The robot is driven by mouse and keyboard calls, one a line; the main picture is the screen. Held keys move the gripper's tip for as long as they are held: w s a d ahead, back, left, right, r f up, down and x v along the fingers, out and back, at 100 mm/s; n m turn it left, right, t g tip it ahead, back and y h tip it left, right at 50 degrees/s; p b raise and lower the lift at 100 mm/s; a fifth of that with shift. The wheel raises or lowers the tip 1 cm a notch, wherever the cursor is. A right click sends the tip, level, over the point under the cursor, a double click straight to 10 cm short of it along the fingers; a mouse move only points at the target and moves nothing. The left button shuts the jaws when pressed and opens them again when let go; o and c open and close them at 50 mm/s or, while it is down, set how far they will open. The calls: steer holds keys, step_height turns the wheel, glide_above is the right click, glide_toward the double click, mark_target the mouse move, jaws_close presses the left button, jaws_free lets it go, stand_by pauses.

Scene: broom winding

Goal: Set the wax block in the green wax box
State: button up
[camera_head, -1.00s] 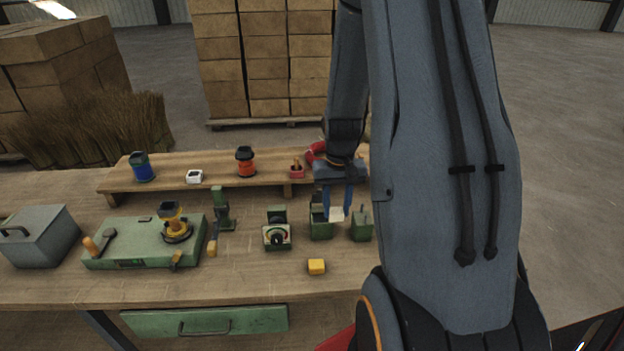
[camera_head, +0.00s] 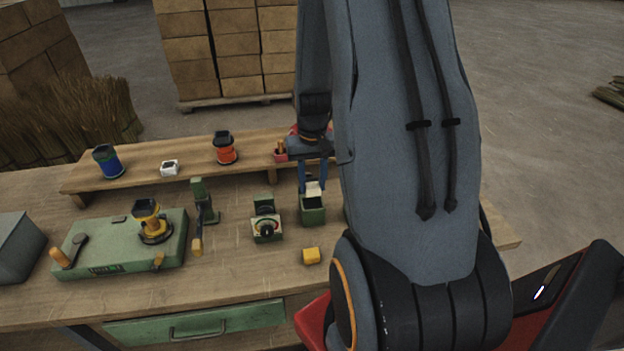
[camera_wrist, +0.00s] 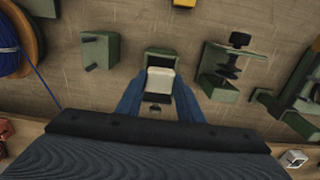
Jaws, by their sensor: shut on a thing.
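The pale cream wax block (camera_head: 313,189) is held between the blue fingers of my gripper (camera_head: 312,187). In the head view it hangs at the back of the open green wax box (camera_head: 313,212), overlapping its rear rim. In the wrist view the block (camera_wrist: 160,82) is between the fingertips (camera_wrist: 159,88), and the green box (camera_wrist: 163,56) shows just beyond and partly under it. The block appears upright and above the box opening; I cannot tell whether it touches the rim. The box interior is partly hidden by the block.
A yellow block (camera_head: 311,256) lies in front of the box. A green dial device (camera_head: 266,225) and a green clamp stand (camera_head: 203,205) stand to the left. Behind is a raised wooden shelf (camera_head: 190,172) with several small items.

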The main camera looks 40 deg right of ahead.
mark_target(313, 195)
steer(key=shift+f+b, duration=1.2)
steer(key=shift+f, duration=0.65)
steer(key=shift+s+p, duration=0.1)
steer(key=shift+p, duration=0.25)
steer(key=shift+f+b, duration=0.35)
steer(key=shift+f, duration=0.3)
steer(key=o, duration=0.7)
steer(key=shift+o, duration=0.2)
steer(key=shift+r+p, duration=2.2)
steer(key=shift+r, duration=0.8)
steer(key=shift+r+p, duration=0.4)
steer(key=shift+r, duration=2.2)
